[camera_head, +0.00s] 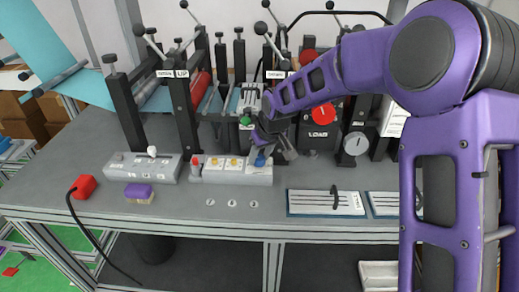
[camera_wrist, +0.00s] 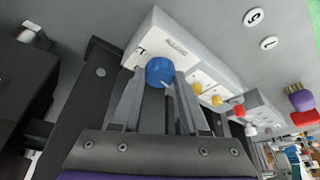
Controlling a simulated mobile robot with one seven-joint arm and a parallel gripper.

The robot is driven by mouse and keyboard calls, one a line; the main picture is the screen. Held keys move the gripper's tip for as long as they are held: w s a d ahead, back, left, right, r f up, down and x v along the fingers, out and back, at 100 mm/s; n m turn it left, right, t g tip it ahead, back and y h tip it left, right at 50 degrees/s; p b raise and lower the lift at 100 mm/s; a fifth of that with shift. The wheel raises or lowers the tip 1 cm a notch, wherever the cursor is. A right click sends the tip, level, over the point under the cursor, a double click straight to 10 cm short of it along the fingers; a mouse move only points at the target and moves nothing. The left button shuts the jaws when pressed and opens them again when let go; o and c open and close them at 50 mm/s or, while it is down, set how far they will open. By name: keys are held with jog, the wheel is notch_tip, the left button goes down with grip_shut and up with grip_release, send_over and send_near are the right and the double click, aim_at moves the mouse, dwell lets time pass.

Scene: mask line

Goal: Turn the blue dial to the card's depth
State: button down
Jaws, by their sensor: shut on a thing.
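The blue dial (camera_head: 260,161) sits at the right end of a white control box (camera_head: 235,179) on the bench. In the wrist view the blue dial (camera_wrist: 160,71) lies between the tips of my two fingers, and a small pale pointer mark shows on it. My gripper (camera_head: 263,147) reaches down from above and is shut on the dial; it also shows in the wrist view (camera_wrist: 160,85). A printed label beside the dial is too small to read.
Two yellow knobs (camera_head: 232,164) and a red knob (camera_head: 195,160) share the box. Another switch box (camera_head: 143,168), a purple-topped block (camera_head: 138,191) and a red box (camera_head: 83,186) stand left. Machine posts and rollers crowd behind. Numbered discs (camera_head: 231,203) lie on the clear front strip.

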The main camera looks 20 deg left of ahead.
jog(key=shift+n+g+y+p, duration=0.35)
jog(key=shift+n+p, duration=0.4)
jog(key=shift+n, duration=0.45)
jog(key=shift+c, duration=2.1)
grip_release()
jog(key=p+v, duration=0.1)
jog(key=v, duration=1.6)
jog(key=shift+w+r, duration=0.15)
jog(key=shift+r, duration=0.15)
